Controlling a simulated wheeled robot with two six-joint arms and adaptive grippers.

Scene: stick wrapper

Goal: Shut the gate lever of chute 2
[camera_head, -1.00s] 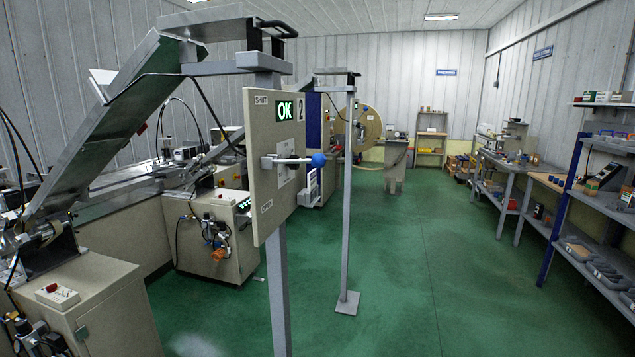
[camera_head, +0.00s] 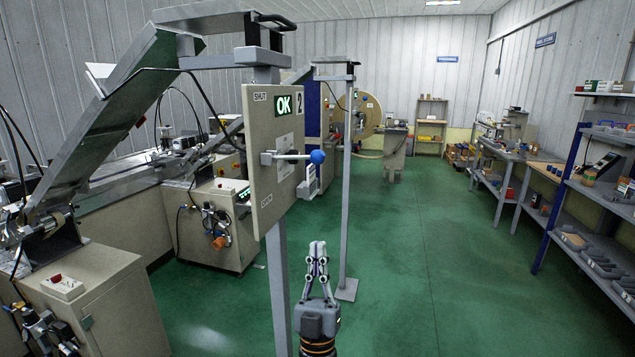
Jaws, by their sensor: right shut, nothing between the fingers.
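The panel of chute 2 (camera_head: 256,205) stands on a grey post, with a SHUT label at its top, an OPEN label lower down and a lit green OK sign (camera_head: 283,105) beside the number 2. The gate lever (camera_head: 292,157) sticks out roughly level from the panel, between the two labels, and ends in a blue ball (camera_head: 317,156). My right gripper (camera_head: 317,246) points up, below the blue ball and apart from it, to the right of the post. Its fingers are together and empty. My left gripper is out of view.
The grey post (camera_head: 278,290) stands just left of my right gripper. A second post (camera_head: 346,200) with a foot plate stands behind it. The sloped chute (camera_head: 110,110) and machines fill the left. Green floor (camera_head: 430,270) is clear to the right, up to the shelves.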

